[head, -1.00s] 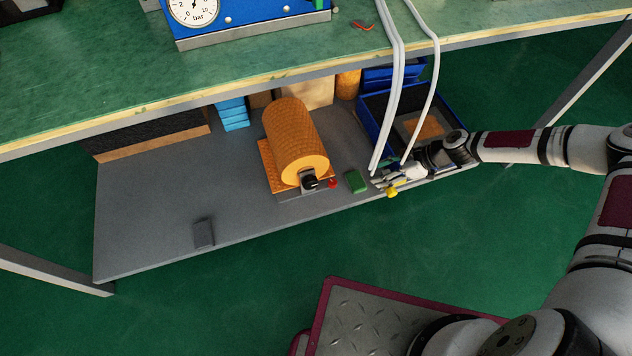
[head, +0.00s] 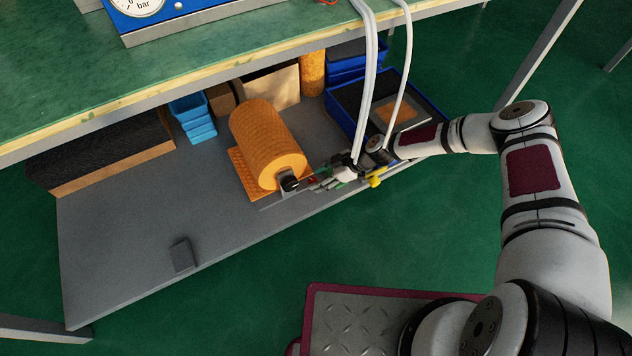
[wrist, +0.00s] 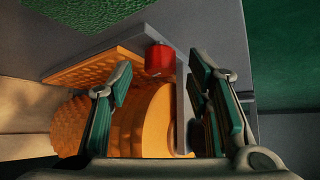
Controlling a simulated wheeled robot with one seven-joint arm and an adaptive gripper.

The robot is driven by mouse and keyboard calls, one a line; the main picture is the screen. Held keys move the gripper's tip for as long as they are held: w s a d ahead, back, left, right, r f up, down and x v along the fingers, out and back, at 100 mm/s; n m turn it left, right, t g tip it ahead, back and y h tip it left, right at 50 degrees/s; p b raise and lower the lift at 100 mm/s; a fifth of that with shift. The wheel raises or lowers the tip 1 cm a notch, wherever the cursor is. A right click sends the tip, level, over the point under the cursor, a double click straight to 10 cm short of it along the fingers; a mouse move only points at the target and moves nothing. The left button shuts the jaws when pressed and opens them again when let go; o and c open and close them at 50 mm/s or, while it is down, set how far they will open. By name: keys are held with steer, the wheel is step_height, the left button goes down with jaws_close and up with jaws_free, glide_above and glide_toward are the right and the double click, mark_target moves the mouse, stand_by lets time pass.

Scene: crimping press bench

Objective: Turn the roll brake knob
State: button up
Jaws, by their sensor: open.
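The orange textured roll (head: 266,145) lies on its stand on the lower shelf, and a black knob (head: 289,182) shows at the near end of its axle. A small red knob-like part (head: 312,181) is just right of it, partly covered by my gripper. The wrist view shows a red cylinder (wrist: 159,60) beside a grey upright plate (wrist: 182,105). I cannot tell which is the brake knob. My gripper (head: 318,182) is open and empty, right of the roll's near end. In the wrist view its spread fingers (wrist: 162,92) frame the roll end, plate and red cylinder.
White hoses (head: 368,90) hang close to my wrist. A blue bin (head: 345,125) stands behind my gripper, and the bench top (head: 220,60) overhangs the shelf. A small grey block (head: 182,254) lies at left; the shelf around it is clear.

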steer(key=shift+a+f, duration=0.5)
steer(key=shift+a, duration=0.05)
jaws_close()
